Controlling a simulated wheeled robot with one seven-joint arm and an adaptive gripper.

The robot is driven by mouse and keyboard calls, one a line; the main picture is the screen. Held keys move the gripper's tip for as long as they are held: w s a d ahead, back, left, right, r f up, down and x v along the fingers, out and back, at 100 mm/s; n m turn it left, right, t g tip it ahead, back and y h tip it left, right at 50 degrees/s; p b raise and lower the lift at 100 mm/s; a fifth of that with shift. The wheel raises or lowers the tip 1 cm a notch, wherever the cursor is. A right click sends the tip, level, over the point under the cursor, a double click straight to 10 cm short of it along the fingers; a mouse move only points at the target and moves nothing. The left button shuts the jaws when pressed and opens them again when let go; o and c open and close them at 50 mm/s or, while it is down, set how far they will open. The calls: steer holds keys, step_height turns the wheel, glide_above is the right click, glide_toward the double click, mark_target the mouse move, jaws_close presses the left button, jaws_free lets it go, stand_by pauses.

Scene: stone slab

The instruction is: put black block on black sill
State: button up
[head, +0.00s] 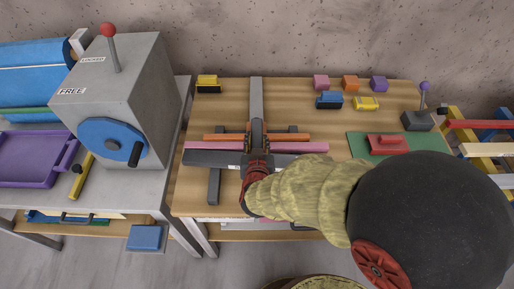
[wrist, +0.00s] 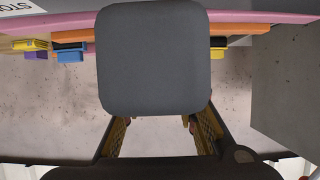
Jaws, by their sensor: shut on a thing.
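My gripper (head: 257,166) is shut on the black block (wrist: 153,62). The block shows as a dark grey, rounded square between the two fingers in the wrist view and fills its middle. In the head view my gripper and wrist cover most of what is around the block, so I cannot tell whether it touches anything beneath. The black sill (head: 212,158) is the nearest of the crossbars on the wooden table, just in front of a pink bar (head: 300,147) and an orange bar (head: 228,137). My gripper is over the sill's middle and hides part of it.
Yellow (head: 208,83), blue (head: 329,99) and several other small blocks lie at the back of the table (head: 220,105). A grey machine (head: 140,90) stands left. A red-handled piece (head: 388,144) on a green board and a purple-knobbed lever (head: 424,98) are right.

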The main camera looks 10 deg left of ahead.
mark_target(257, 146)
steer(key=shift+w+f, duration=0.3)
steer(key=shift+f, duration=0.05)
steer(key=shift+w+a+f+b, duration=0.1)
steer(key=shift+f+b, duration=0.8)
steer(key=shift+f, duration=0.65)
steer(key=shift+f+b, duration=0.35)
steer(key=shift+f, duration=0.15)
steer(key=o, duration=0.9)
steer(key=shift+o, duration=0.2)
steer(key=shift+r+p, duration=0.4)
steer(key=shift+r, duration=0.15)
steer(key=p+v, duration=0.3)
steer(key=v, duration=0.7)
steer(key=shift+s+r, duration=0.15)
steer(key=shift+s, duration=0.25)
steer(key=shift+s+d+r, duration=0.15)
steer(key=shift+s+d, duration=0.05)
steer(key=shift+s, duration=0.4)
